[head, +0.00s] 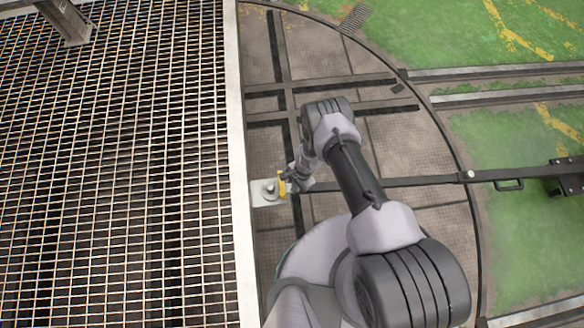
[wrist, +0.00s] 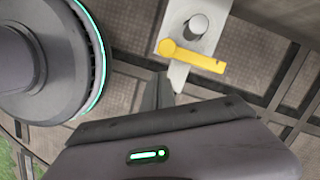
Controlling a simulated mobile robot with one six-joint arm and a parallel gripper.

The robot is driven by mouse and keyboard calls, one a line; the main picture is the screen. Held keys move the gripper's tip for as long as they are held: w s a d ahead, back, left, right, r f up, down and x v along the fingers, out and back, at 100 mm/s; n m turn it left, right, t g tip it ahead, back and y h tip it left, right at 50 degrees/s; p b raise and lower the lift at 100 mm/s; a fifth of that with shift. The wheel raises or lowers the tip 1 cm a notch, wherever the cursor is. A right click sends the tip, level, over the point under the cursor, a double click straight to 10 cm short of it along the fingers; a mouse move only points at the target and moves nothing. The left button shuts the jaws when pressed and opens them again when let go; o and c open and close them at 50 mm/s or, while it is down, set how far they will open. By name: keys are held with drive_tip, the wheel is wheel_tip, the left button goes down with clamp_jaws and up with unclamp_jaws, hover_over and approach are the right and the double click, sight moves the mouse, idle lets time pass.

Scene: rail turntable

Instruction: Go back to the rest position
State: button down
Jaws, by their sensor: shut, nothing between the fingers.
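My gripper (head: 289,180) is at the end of my arm, low over the turntable deck (head: 405,160), just right of a yellow lever (head: 281,187). In the wrist view my gripper's fingers (wrist: 160,76) are together with nothing held. Their tips are close below the yellow lever (wrist: 192,56); I cannot tell whether they touch it. The lever lies across a pale metal plate (wrist: 208,38) with a round grey peg (wrist: 198,25). In the head view the plate (head: 262,199) sits by the grating edge.
A metal grating (head: 120,170) with a pale edge beam (head: 239,150) fills the left. Rails (head: 345,85) cross the round deck. A long dark bar (head: 420,181) runs right past the deck rim to a black fitting (head: 568,175) over green ground (head: 520,215).

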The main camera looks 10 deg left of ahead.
drive_tip(key=w+d+r+n+t+y+p, duration=0.15)
drive_tip(key=w+r, duration=0.35)
drive_tip(key=r, duration=1.1)
drive_tip(key=w+d+r+t+p, duration=0.15)
drive_tip(key=w+r, duration=0.45)
drive_tip(key=r, duration=1)
drive_tip(key=w+d+r+n+p, duration=0.1)
drive_tip(key=w+r+p, duration=0.3)
drive_tip(key=r, duration=1.2)
drive_tip(key=s+d+r+t+b, duration=0.1)
drive_tip(key=s+d+r, duration=0.25)
drive_tip(key=r, duration=0.75)
drive_tip(key=s+d+r+t, duration=0.25)
drive_tip(key=s+r, duration=0.25)
drive_tip(key=r, duration=0.6)
drive_tip(key=s+d+r+n, duration=0.1)
drive_tip(key=s+d+r, duration=0.1)
drive_tip(key=s, duration=0.5)
drive_tip(key=s+d+r+t+h, duration=0.1)
drive_tip(key=s+d+r, duration=0.2)
drive_tip(key=s, duration=0.5)
drive_tip(key=shift+d+r+n, duration=0.15)
drive_tip(key=shift+d+n, duration=0.1)
drive_tip(key=shift+n, duration=0.1)
